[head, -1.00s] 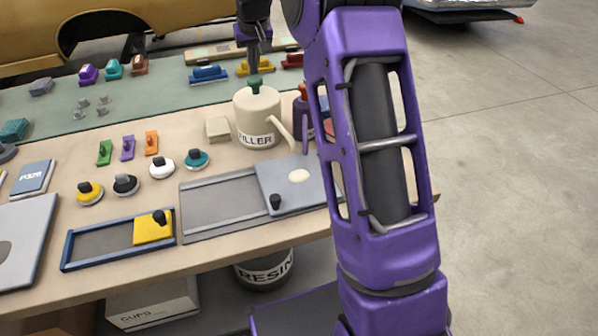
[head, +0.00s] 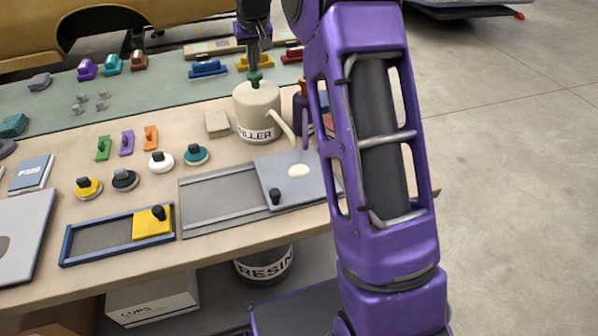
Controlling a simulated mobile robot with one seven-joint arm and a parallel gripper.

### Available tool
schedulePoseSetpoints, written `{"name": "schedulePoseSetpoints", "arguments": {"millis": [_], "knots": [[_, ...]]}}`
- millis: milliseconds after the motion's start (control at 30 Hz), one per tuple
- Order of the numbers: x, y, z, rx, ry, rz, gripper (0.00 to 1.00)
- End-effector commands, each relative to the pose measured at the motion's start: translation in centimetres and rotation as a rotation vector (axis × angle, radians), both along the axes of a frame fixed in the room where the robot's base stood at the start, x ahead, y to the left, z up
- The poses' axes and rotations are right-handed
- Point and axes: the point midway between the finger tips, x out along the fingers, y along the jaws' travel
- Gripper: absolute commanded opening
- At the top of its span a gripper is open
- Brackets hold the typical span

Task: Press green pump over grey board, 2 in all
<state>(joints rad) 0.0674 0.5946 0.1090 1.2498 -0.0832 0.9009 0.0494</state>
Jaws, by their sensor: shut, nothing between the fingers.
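The cream FILLER tub (head: 257,112) stands on the workbench with a green pump head (head: 255,77) on top. Its cream spout points right toward the grey board (head: 312,187). A small cream blob (head: 299,171) lies on the board below the spout. The board has a black knob (head: 275,196) and rests over the right part of a grey framed tray. My gripper (head: 254,68) is shut and empty, pointing down at the pump head. Its fingertips appear to touch the top, though I cannot be certain at this size.
A purple bottle (head: 299,115) with an orange-red top stands just right of the tub, partly hidden by my arm. A beige block (head: 217,124) sits to its left. A blue-framed tray (head: 105,236), round knobbed pucks and coloured handles fill the bench's left and middle.

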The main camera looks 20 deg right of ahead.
Motion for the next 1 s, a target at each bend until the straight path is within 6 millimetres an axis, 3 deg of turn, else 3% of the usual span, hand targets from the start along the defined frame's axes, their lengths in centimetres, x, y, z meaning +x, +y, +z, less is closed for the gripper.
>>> {"name": "schedulePoseSetpoints", "arguments": {"millis": [567,1000], "knots": [[0.0,0.0,-2.3,0.000,0.003,0.000,0.00],[-0.1,0.0,-1.3,0.000,0.007,0.000,0.00]]}}
